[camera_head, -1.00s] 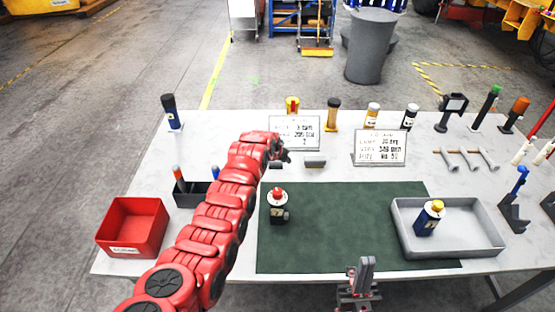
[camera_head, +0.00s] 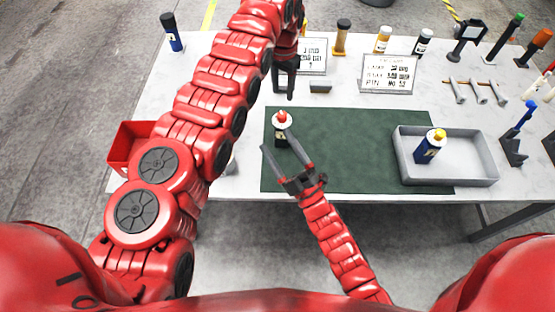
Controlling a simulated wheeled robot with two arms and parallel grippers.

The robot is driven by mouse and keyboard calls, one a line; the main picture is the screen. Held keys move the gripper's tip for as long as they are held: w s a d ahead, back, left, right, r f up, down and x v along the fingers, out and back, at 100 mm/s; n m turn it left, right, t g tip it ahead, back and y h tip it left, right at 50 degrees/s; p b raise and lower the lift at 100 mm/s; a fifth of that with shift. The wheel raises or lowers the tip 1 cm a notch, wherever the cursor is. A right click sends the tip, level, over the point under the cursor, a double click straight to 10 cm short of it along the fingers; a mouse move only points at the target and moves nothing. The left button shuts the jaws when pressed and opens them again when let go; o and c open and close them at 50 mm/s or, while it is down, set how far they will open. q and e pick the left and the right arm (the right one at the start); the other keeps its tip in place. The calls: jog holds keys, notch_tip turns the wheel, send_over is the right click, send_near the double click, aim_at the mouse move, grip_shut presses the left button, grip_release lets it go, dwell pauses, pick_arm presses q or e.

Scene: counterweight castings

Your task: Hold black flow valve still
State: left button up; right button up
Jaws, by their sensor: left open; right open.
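The black flow valve (camera_head: 281,139) stands upright on the green mat (camera_head: 350,150), near its left edge. It has a black body, a pale collar and a red top. My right gripper (camera_head: 276,140) is open and reaches up from the front, its fingers close to the valve; one finger overlaps it in the picture, and I cannot tell whether they touch. My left gripper (camera_head: 284,96) is open and empty, fingers pointing down, above and behind the valve in the picture.
A grey tray (camera_head: 489,172) holding a blue valve (camera_head: 430,147) is at the right. A red bin (camera_head: 124,142) is partly hidden behind my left arm. Two sign cards, a small grey block (camera_head: 320,86) and several bottles line the back. The mat's middle is clear.

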jog(key=w+a+f+n+g+h, duration=0.2)
jog(key=a+f+n+g, duration=0.15)
jog(key=a+f, duration=0.2)
jog(key=n+g+h, duration=0.2)
jog(key=n+h, duration=1.1)
jog(key=h, duration=0.1)
send_near(281, 136)
jog(key=x, duration=1.2)
jog(key=shift+w, duration=0.1)
jog(key=shift+r, duration=0.1)
grip_shut()
